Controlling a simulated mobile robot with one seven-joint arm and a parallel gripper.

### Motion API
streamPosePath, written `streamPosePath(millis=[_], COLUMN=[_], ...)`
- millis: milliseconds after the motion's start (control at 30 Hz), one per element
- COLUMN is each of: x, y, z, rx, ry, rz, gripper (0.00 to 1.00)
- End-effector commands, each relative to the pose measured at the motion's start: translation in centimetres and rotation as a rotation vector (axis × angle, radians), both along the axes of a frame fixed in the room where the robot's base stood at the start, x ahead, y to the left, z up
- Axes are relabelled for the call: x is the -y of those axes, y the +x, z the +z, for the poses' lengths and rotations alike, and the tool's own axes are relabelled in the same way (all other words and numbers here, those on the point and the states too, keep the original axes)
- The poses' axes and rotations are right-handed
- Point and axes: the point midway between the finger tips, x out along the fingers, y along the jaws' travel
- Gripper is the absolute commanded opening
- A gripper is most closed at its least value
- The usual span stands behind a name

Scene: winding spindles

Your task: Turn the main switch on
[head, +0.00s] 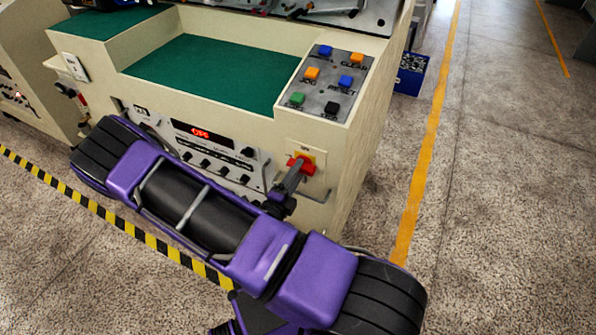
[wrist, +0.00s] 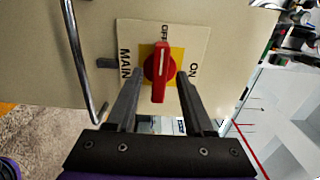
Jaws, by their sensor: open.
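The main switch is a red rotary knob (wrist: 159,72) on a yellow square, set in a pale plate (wrist: 197,42) marked MAIN, OFF and ON. In the wrist view its handle stands upright, and its white line points towards OFF at the top; ON is to the right. In the head view the red knob (head: 303,163) is on the cabinet front, partly hidden by my gripper (head: 294,176). My gripper (wrist: 159,80) is open, with one finger on each side of the knob and a visible gap to each finger.
The cream cabinet (head: 345,150) carries a button panel (head: 329,82) above the switch and a control panel with a red display (head: 200,132) to its left. A metal handle bar (wrist: 82,65) is left of the switch in the wrist view. Open floor lies to the right.

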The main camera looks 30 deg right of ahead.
Motion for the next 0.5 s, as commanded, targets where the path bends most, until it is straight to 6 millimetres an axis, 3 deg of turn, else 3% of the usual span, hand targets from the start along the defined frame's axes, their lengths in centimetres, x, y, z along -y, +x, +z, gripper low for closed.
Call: streamPosePath(millis=[400, 500], x=[0.74, 0.73], y=[0.56, 0.57], z=[0.00, 0.00], rx=[-0.001, -0.001], ry=[-0.001, -0.001], rz=[0.001, 0.001], gripper=[0.53, 0.34])
